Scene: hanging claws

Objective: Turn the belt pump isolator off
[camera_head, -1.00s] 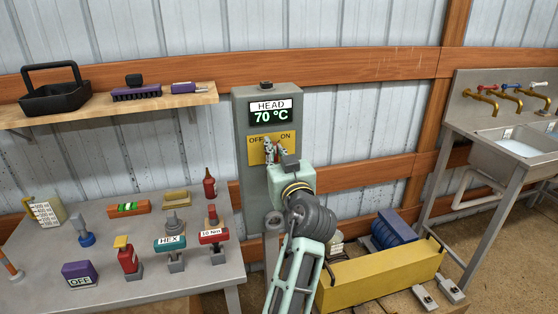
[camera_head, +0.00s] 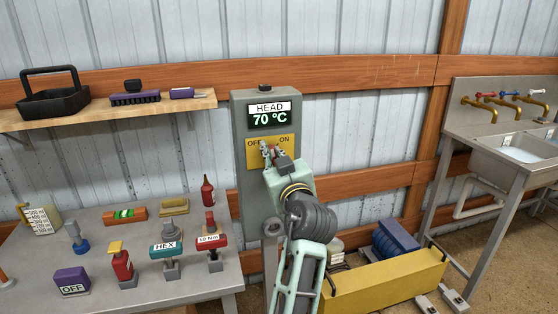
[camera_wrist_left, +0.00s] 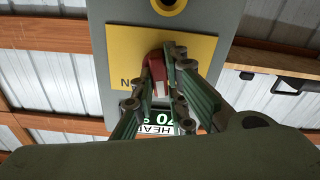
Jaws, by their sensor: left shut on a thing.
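In the left wrist view the gripper (camera_wrist_left: 163,76) is shut on a red handle (camera_wrist_left: 153,63) with a pale end, in front of the yellow plate (camera_wrist_left: 122,42). The fingers hide much of the handle, so its exact angle is hard to tell. My right gripper is not in view.
A yellow box (camera_head: 385,283) sits low at right, near a sink (camera_head: 515,155) with taps.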

